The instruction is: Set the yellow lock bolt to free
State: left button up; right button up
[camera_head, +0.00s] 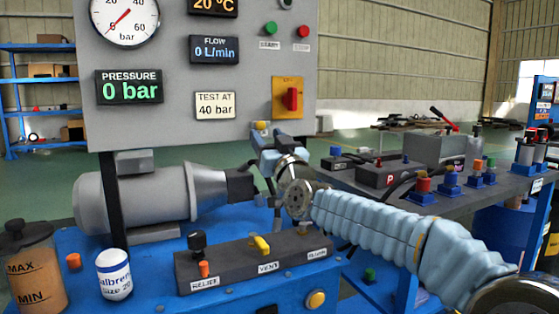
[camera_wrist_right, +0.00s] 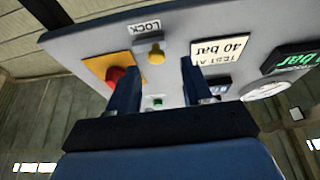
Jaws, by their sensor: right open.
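The yellow lock bolt (camera_wrist_right: 155,52) sits on the grey panel below the red switch and beside a LOCK label (camera_wrist_right: 145,28), which appears upside down in the right wrist view. In the head view the bolt (camera_head: 262,125) shows just above my right gripper (camera_head: 268,140). My right gripper is open; in the wrist view its two fingers (camera_wrist_right: 160,66) stand on either side of the bolt's line, with the bolt framed between the tips. Nothing is held. Whether the fingers touch the bolt cannot be told. My left gripper is not in view.
The red switch on a yellow plate (camera_head: 290,98) is close to the bolt. The panel (camera_head: 140,60) shows 0 bar. Below are a grey motor (camera_head: 140,195) and a valve block (camera_head: 255,268) with RELIEF and VENT knobs. A second bench (camera_head: 340,185) stands right.

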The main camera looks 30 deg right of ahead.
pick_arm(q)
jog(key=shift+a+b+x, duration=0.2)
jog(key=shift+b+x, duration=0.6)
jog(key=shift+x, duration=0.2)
pick_arm(e)
jog(key=v, duration=1)
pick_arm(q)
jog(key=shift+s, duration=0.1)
